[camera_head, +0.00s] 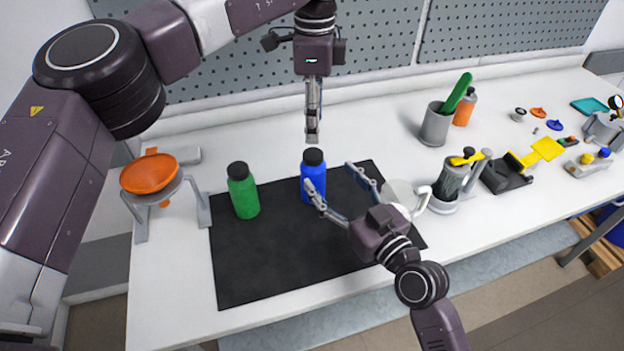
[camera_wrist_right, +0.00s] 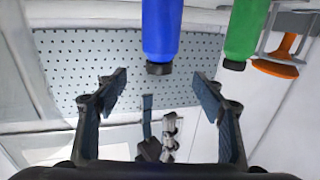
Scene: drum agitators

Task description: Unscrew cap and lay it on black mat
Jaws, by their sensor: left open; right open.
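A blue bottle (camera_head: 313,183) with a black cap (camera_head: 313,156) stands upright at the back of the black mat (camera_head: 270,265). A green bottle (camera_head: 243,195) with a black cap (camera_head: 238,170) stands upright to its left. My left gripper (camera_head: 312,138) points down just above the blue bottle's cap, open and empty, its fingers seen edge-on. My right gripper (camera_head: 331,176) is open, with its fingers spread toward the blue bottle from the front right. In the right wrist view the blue bottle (camera_wrist_right: 161,30) appears upside down, ahead of and between the open fingers.
An orange bowl on a stand (camera_head: 150,173) is left of the mat. A white mug (camera_head: 408,197) stands beside the mat's right edge, partly behind my right gripper. The mat's front left is clear.

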